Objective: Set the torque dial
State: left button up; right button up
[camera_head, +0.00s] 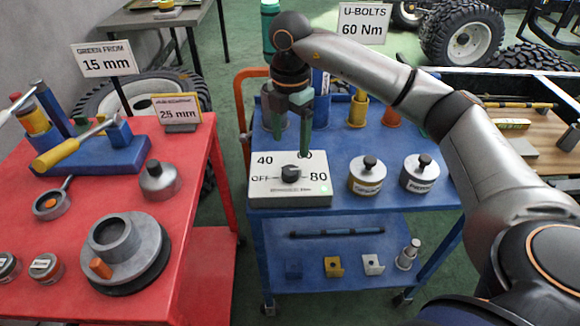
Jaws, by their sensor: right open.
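The torque dial is a white box (262,190) on the blue cart's top, marked 40, OFF and 80. Its black knob (291,173) sits at the middle of the top face; I cannot tell clearly which mark it points at. My right gripper (291,147) hangs fingers down just above and behind the knob, with its fingers apart and nothing between them. It looks clear of the knob. A sign (363,24) behind the cart reads U-BOLTS 60 Nm. My left gripper is not in view.
A red table (195,148) at left holds tools and a round grey fixture (126,247). My right arm spans the cart's right side.

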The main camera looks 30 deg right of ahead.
aim_at(290, 169)
notch_tip(290, 169, down, 9)
jog(key=shift+r, duration=0.15)
grip_shut()
dwell(0.8)
